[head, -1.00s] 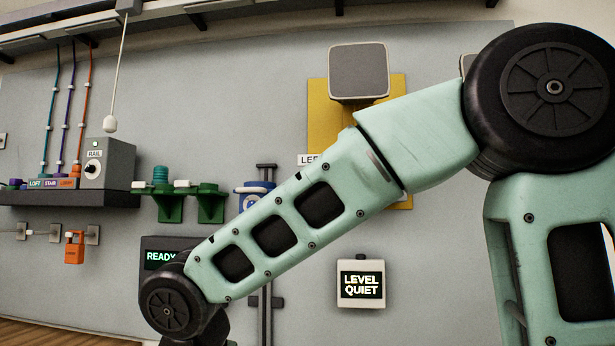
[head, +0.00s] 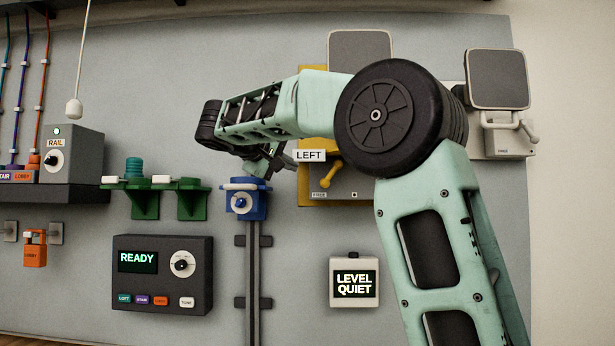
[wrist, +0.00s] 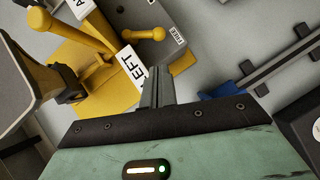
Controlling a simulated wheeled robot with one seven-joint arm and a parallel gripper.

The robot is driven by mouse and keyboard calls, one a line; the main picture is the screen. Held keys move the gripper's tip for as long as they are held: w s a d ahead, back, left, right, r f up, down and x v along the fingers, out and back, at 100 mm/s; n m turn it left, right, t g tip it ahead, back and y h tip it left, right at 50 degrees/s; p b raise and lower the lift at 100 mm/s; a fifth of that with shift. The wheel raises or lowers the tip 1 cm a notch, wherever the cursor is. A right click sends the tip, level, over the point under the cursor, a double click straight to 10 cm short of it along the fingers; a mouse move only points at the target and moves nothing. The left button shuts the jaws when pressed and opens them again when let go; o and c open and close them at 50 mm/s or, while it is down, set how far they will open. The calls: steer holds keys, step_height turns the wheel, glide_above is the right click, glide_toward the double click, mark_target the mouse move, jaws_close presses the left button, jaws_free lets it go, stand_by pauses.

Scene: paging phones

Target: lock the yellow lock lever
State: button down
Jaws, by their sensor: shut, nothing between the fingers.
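A yellow lever with a ball end (head: 329,174) juts from the wall unit beside the white LEFT sign (head: 309,155), tilted down-left above a FREE label (head: 319,195). In the wrist view the ball-ended lever (wrist: 147,35) lies just beyond the fingertips, near the LEFT sign and the FREE label (wrist: 178,35). A longer yellow handle (wrist: 70,32) extends to its left. My gripper (wrist: 154,72) is shut and empty, its tips overlapping the edge of the LEFT sign in that view. Whether they touch it I cannot tell. In the head view my gripper (head: 266,164) is left of the lever.
A blue carriage (head: 246,202) on a dark vertical rail stands just below my gripper. A LEVEL QUIET box (head: 354,281) and a READY panel (head: 162,274) are lower on the wall. A grey twin unit (head: 500,100) is at right. My arm hides part of the yellow backing.

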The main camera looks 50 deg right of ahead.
steer(key=p, duration=0.4)
glide_toward(331, 174)
steer(key=w+d+f, duration=0.2)
steer(key=w+d, duration=0.2)
steer(key=shift+w+d+f, duration=0.15)
steer(key=shift+d+f, duration=0.25)
steer(key=shift+f, duration=0.15)
steer(key=shift+f+b, duration=0.1)
steer(key=shift+b, duration=0.25)
